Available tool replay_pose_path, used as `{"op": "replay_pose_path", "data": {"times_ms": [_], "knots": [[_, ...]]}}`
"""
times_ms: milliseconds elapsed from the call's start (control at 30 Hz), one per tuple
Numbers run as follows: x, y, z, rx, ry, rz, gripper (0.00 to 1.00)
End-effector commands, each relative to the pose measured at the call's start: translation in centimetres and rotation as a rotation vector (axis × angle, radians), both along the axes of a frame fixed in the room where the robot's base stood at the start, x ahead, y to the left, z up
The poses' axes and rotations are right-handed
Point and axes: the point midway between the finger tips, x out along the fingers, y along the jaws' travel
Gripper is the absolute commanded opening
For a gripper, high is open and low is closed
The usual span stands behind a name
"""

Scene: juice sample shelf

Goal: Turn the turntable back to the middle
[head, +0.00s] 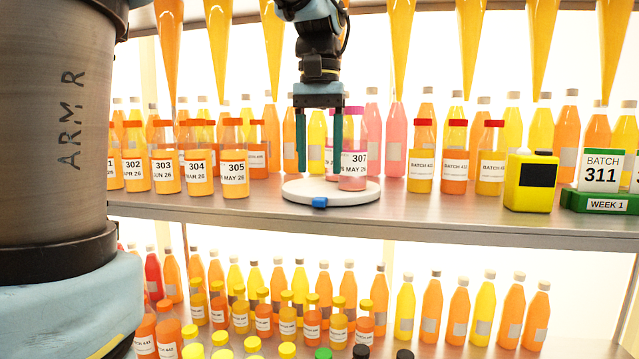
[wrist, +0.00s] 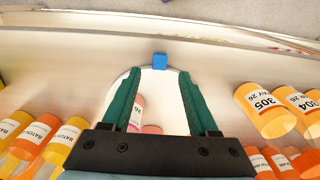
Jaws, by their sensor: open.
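The turntable (head: 331,196) is a round white disc on the upper shelf, with a blue tab (head: 320,202) on its front rim. The disc (wrist: 160,103) and tab (wrist: 160,60) also show in the wrist view. A pink jar labelled 307 (head: 353,172) stands on the disc, with at least one more pink-capped jar behind it. My gripper (head: 322,173) is open and points down over the disc, its green fingers left and right of the jars' left part. In the wrist view my gripper (wrist: 160,75) has nothing visible clamped between its fingers. Contact with jar 307 cannot be told.
Jars 302 to 305 (head: 234,175) stand left of the disc. Red-capped batch jars (head: 454,160) stand right, then a yellow box (head: 531,182) and a batch 311 sign (head: 601,172). Bottles line the back, and orange cones hang above. The shelf's front strip (head: 440,215) is clear.

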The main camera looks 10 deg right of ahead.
Motion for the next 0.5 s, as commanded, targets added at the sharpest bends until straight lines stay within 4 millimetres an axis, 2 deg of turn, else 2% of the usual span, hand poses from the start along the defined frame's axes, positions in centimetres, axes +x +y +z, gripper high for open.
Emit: {"op": "replay_pose_path", "data": {"times_ms": [100, 200, 333, 500], "knots": [[0.1, -0.1, 2.3, -0.002, -0.002, 0.0, 0.6], [0.1, 0.0, 3.7, 0.0, -0.001, 0.0, 0.6], [0.0, 0.0, 4.8, 0.0, 0.0, 0.0, 0.6], [0.0, 0.0, 5.2, 0.0, 0.001, 0.0, 0.6]]}}
